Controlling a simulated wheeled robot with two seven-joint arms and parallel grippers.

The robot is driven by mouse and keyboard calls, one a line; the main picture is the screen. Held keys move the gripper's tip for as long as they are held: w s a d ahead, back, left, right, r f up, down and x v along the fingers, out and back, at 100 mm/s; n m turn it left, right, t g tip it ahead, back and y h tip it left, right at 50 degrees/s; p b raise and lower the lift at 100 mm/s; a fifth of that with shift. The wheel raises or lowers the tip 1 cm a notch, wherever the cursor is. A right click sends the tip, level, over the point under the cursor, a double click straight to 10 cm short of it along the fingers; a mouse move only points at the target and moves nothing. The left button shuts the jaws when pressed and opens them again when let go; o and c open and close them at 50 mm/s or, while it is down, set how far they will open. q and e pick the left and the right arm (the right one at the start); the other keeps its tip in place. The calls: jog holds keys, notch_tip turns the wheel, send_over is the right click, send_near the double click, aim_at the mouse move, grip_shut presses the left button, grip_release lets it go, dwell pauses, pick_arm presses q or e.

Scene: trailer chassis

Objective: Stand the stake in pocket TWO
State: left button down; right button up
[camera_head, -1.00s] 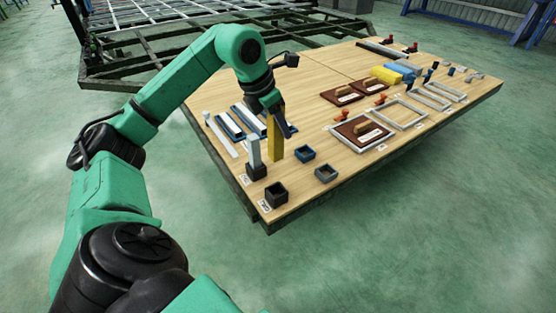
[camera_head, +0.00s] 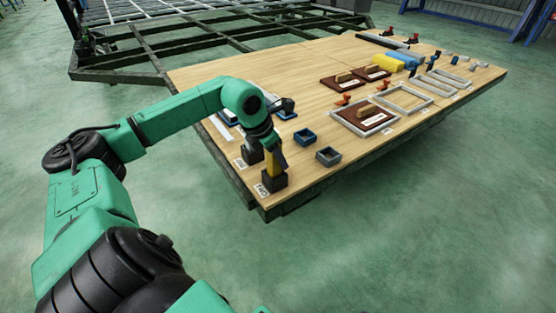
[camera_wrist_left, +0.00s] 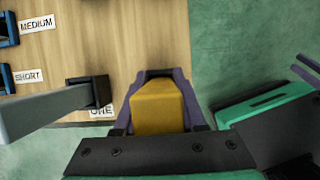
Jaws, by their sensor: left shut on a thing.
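The yellow stake (camera_head: 272,168) is upright at the black pocket TWO (camera_head: 274,184), at the near corner of the table. Its lower end meets the pocket's mouth; I cannot tell how deep it sits. My left gripper (camera_head: 278,152) is shut on the stake. In the left wrist view the stake (camera_wrist_left: 158,106) fills the space between the fingers (camera_wrist_left: 155,125), and only a dark edge of the pocket (camera_wrist_left: 160,73) shows past it.
Pocket ONE (camera_wrist_left: 88,88), with a grey stake (camera_wrist_left: 42,112) in it, stands close beside my left gripper. Two small open boxes, one blue (camera_head: 304,137) and one grey (camera_head: 329,156), stand to the right. Frames and brown boards lie farther along the table (camera_head: 250,80).

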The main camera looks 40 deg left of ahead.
pick_arm(q)
jog(key=shift+c, duration=2.4)
grip_release()
jog(key=v, duration=1.2)
jog(key=shift+r, duration=0.15)
